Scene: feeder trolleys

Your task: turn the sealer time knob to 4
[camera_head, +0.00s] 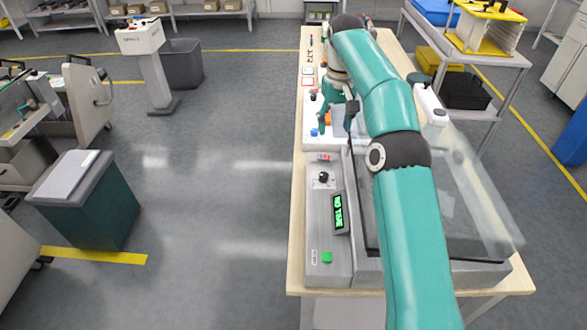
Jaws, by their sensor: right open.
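The grey sealer (318,222) stands on the near part of the bench. A black knob (323,177) is on its left panel, above a dark display with green letters (339,212) and a green button (327,257). The knob's setting is too small to read. My right gripper (323,130) hangs at the end of the teal arm, open, beyond the knob and apart from it, over a white panel (312,140). My right arm hides part of the sealer and its clear lid (470,200). My left gripper is not in view.
The wooden bench (298,230) runs away from me, with small items at its far end. A shelf trolley (515,60) with bins stands to the right. The floor left of the bench is clear.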

